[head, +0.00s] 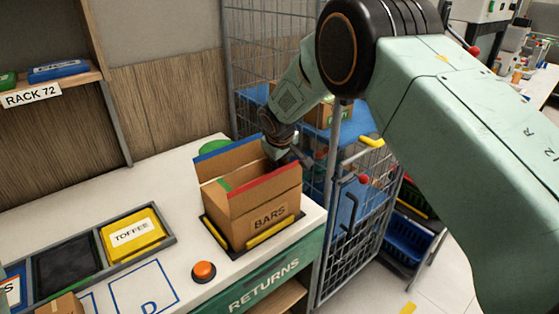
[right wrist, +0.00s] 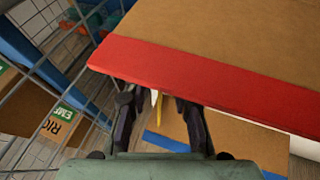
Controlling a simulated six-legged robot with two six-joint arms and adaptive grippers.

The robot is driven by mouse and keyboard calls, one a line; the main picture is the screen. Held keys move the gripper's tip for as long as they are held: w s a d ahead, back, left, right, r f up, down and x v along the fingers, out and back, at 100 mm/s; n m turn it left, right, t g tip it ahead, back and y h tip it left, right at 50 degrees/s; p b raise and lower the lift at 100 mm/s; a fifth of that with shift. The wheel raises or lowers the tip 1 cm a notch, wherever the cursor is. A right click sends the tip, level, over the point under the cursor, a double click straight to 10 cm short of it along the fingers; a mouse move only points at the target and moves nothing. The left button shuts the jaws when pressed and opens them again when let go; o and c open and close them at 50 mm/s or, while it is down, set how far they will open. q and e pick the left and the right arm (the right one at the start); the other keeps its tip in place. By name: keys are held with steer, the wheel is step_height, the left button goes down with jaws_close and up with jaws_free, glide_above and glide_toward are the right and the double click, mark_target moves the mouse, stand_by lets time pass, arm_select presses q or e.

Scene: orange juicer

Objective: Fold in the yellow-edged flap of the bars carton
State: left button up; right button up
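The bars carton (head: 268,212) stands open on the white counter. I cannot make out the yellow-edged flap in the head view; my right gripper (head: 283,150) covers the carton's far right corner. In the right wrist view the red-edged flap (right wrist: 220,85) lies close across the top. The right fingers (right wrist: 155,104) are apart beneath it, with a thin yellow-and-white sliver between them. My left gripper is out of view.
A black frame with yellow bars (head: 270,234) surrounds the carton's base. A wire cage (head: 355,215) stands close at the right. An orange-red button (head: 204,271) and a tray (head: 172,238) with a yellow toffee box are to the left.

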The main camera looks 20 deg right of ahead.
jaws_close()
stand_by(0.5)
steer(key=h+b, duration=0.1)
steer(key=b, duration=0.7)
steer(key=shift+a+f+t+h, duration=0.3)
steer(key=shift+f+t+h, duration=0.05)
steer(key=shift+t+h, duration=0.05)
steer(key=shift+r+n+h+b, duration=0.1)
steer(key=shift+n+h+b, duration=0.2)
steer(key=shift+b, duration=0.9)
steer(key=shift+r, duration=0.1)
steer(key=shift+c, duration=2.1)
jaws_free()
